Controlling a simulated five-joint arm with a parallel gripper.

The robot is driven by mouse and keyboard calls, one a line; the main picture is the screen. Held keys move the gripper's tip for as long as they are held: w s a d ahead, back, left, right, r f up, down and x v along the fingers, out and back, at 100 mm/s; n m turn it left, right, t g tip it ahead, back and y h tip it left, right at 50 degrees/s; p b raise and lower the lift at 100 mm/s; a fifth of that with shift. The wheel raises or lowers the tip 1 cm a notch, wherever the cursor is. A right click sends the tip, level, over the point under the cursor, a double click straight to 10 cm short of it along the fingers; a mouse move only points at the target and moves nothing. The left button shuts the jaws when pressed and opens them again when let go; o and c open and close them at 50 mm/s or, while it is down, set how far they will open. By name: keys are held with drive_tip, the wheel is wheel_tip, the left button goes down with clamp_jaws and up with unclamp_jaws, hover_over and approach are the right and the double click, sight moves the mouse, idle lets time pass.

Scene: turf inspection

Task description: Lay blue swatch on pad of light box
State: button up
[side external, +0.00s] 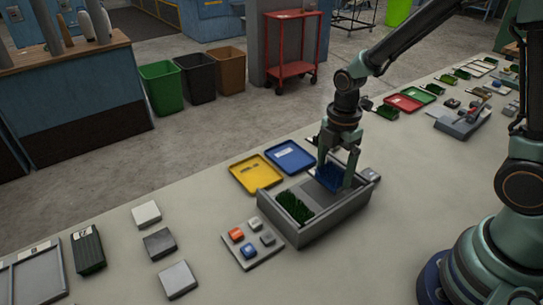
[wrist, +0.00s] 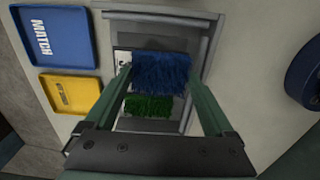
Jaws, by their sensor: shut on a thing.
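The light box (side external: 335,222) is an open grey tray-like box on the bench, and its wall also shows in the wrist view (wrist: 208,45). A green turf swatch (side external: 294,207) lies in its left end; it also shows in the wrist view (wrist: 150,106). A grey flat area (side external: 313,193), which looks like the pad, shows beside it. My gripper (side external: 335,175) is shut on the blue swatch (wrist: 162,72), with one finger at each side. The swatch is over the right part of the box. I cannot tell whether its underside touches anything.
A yellow tray (side external: 255,174) and a blue tray (side external: 290,157) marked MATCH in the wrist view lie behind the box. A button panel (side external: 253,244) sits close to its left front. Several grey blocks lie further left. The bench front is clear.

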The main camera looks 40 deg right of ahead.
drive_tip(key=shift+f, duration=2.4)
drive_tip(key=shift+f, duration=0.2)
drive_tip(key=o, duration=1)
drive_tip(key=shift+r, duration=0.15)
